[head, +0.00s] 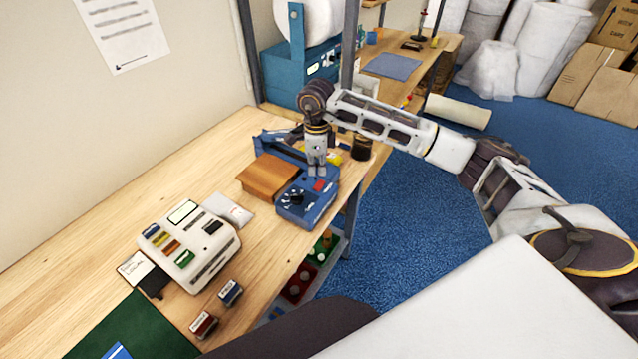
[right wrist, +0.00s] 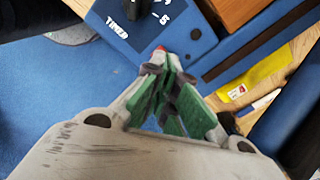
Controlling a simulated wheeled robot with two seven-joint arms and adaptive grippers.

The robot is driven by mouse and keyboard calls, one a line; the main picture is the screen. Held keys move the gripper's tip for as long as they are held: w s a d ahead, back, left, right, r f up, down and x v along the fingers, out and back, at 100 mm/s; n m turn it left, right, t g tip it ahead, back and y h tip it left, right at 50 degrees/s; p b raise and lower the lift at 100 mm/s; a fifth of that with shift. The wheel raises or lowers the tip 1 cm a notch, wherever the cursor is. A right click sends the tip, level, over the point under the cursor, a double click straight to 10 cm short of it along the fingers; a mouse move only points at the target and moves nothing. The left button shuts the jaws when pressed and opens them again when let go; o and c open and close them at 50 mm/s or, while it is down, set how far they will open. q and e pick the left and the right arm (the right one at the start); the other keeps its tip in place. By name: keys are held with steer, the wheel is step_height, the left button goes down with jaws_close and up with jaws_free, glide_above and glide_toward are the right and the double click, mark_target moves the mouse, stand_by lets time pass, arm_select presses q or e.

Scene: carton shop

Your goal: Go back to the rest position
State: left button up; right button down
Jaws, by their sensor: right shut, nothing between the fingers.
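My right gripper (head: 316,170) points down over the blue device (head: 298,212), close to its red button (head: 319,185). Its fingers are shut with nothing between them. In the right wrist view the green finger pads of the gripper (right wrist: 166,95) meet, and the blue device (right wrist: 118,52) with its black dial lies beyond them. The red button is mostly hidden there behind the fingertips. I cannot tell whether the fingertips touch the device. My left gripper is in neither view.
A brown block (head: 268,175) lies beside the device. A white machine (head: 190,250), stamps (head: 230,291) and a green mat (head: 130,335) are nearer on the wooden table (head: 90,262). A dark jar (head: 361,147) stands near the table edge.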

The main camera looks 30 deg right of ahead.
steer(key=shift+r, duration=0.35)
steer(key=shift+a, duration=0.1)
stand_by(0.3)
